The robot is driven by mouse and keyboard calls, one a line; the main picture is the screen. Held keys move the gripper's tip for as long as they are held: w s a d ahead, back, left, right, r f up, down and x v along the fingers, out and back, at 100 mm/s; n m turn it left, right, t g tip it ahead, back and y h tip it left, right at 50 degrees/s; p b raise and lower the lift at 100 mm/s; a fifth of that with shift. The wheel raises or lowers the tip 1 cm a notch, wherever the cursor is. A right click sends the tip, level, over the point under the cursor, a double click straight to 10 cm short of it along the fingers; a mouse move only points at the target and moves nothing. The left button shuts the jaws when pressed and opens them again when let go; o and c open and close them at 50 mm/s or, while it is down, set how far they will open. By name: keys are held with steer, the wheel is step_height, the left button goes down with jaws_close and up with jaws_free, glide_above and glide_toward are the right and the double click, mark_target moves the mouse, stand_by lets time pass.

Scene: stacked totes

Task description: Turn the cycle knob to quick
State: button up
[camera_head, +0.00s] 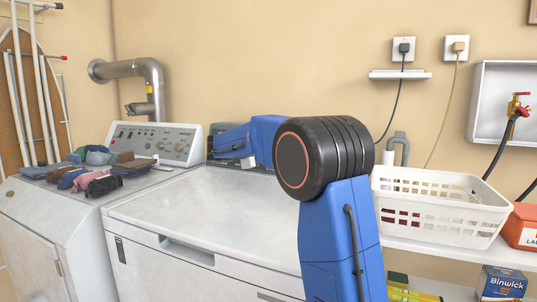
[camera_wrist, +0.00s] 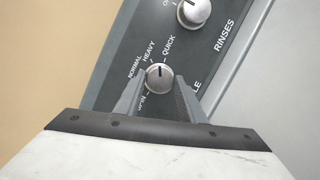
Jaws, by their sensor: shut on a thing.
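The cycle knob (camera_wrist: 159,78) is a round silver dial on a dark control panel (camera_wrist: 112,75) in the wrist view. Its dark pointer mark points up in the picture, near the start of the QUICK label (camera_wrist: 168,45) and right of HEAVY (camera_wrist: 149,51). My gripper (camera_wrist: 160,81) is shut on the knob, one finger on each side. In the head view my blue arm reaches to the washer's panel at the back; the knob is hidden there.
A second knob (camera_wrist: 193,12), by the RINSES label, sits close above right. The white washer top (camera_head: 190,215) is clear. Folded clothes (camera_head: 88,170) lie on the dryer at left. A white basket (camera_head: 440,205) stands on a shelf at right, beside my arm.

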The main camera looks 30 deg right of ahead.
steer(key=shift+m+g+y, duration=0.3)
steer(key=shift+m+y, duration=0.2)
steer(key=shift+m, duration=1.4)
steer(key=o, duration=1)
steer(key=shift+o, duration=0.2)
steer(key=shift+r, duration=0.1)
steer(key=v, duration=1.7)
steer(key=shift+a, duration=0.15)
steer(key=shift+s, duration=0.15)
